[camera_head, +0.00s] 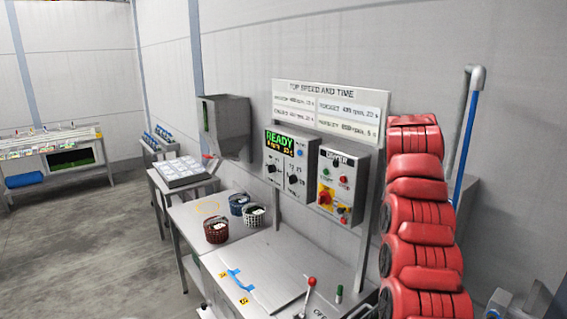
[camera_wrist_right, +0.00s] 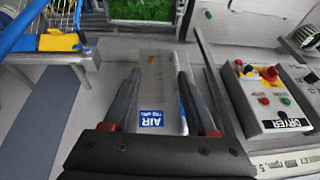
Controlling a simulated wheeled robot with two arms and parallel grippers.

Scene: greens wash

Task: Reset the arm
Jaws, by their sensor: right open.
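My right gripper (camera_wrist_right: 158,75) shows in the right wrist view with its two dark fingers apart. Nothing is clearly held between them. A pale grey surface with a blue AIR label (camera_wrist_right: 152,118) shows behind the gap, and its distance is hard to tell. In the head view, red arm links of mine rise along the right side; the right gripper itself is not visible there. My left gripper is in neither view.
A steel table (camera_head: 205,218) holds a red-brown basket (camera_head: 216,230), a blue basket (camera_head: 239,204) and a dark-and-white basket (camera_head: 254,215). Beside it, a lidded machine (camera_head: 275,265) has a blue handle. The READY panel (camera_head: 287,162) and dryer box (camera_wrist_right: 268,100) are wall-side.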

